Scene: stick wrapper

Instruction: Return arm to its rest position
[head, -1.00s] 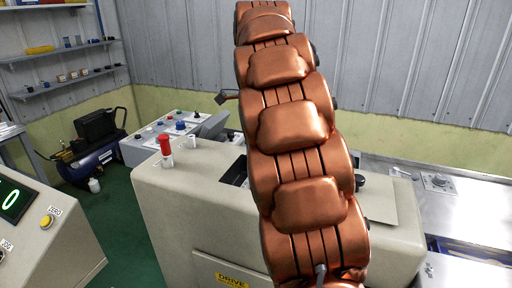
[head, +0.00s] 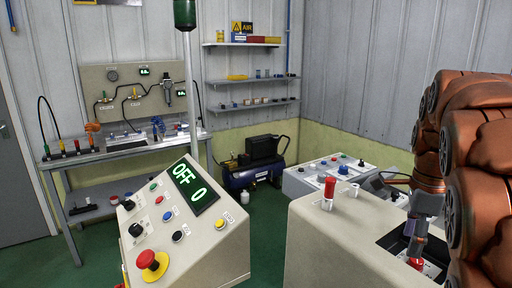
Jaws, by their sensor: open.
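My copper-coloured arm (head: 475,170) stands at the right edge of the head view, bent in several segments. My gripper (head: 416,246) is small and partly hidden by the arm. It points down over a dark recess (head: 395,243) in the top of the beige machine (head: 335,245). A red part (head: 416,263) shows just below the fingertips; I cannot tell whether they touch it. The gripper is open.
A control console (head: 190,235) with an OFF 0 display stands at front centre. A red-capped piece (head: 328,190) stands on the beige machine. Behind are a grey control box (head: 320,178), a compressor (head: 255,165) and a workbench (head: 125,147). Green floor (head: 265,225) is clear between.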

